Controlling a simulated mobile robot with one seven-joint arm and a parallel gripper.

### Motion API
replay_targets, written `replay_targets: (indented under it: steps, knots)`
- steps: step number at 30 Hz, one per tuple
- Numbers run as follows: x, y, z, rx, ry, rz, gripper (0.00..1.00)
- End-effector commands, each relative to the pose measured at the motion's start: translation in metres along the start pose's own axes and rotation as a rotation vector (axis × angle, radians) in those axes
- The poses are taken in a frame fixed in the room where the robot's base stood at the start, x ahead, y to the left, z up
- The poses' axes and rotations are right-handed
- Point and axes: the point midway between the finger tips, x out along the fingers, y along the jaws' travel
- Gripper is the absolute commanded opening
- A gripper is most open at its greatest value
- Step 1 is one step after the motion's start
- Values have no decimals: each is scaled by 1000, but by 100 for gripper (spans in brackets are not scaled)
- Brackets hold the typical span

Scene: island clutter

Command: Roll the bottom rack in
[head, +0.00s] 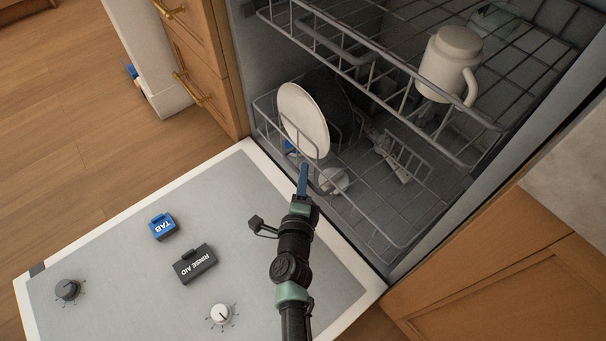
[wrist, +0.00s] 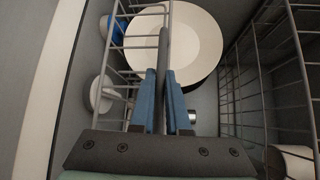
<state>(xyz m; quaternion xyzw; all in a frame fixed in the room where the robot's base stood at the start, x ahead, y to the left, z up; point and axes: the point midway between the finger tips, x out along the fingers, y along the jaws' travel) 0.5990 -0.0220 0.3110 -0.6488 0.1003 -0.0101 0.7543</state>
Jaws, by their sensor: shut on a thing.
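The bottom rack (head: 368,220) is a grey wire rack low in the open dishwasher, its front side close to the inner edge of the lowered door (head: 110,235). My gripper (head: 303,175) is at the rack's front. In the wrist view its blue fingers (wrist: 163,100) are closed on a dark grey bar (wrist: 163,50) at the front of the rack. A white plate (head: 303,120) stands tilted in the rack, and it also shows in the wrist view (wrist: 200,45). My fingers hide part of the bar.
The upper rack (head: 335,52) hangs above with a white mug (head: 450,65) on it. The door carries a blue TAB block (head: 162,227), a dark RINSE AID block (head: 194,264) and two knobs.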

Motion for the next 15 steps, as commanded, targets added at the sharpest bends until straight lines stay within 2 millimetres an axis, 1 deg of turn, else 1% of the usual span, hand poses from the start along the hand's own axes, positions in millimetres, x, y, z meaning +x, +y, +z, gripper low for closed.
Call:
replay_targets:
  steps: [1, 3, 6, 15]
  knots:
    - [0, 0, -1, 0, 2, -1, 15]
    - [0, 0, -1, 0, 2, -1, 28]
    - [0, 0, 0, 0, 1, 0, 43]
    - [-2, 0, 0, 0, 0, 0, 43]
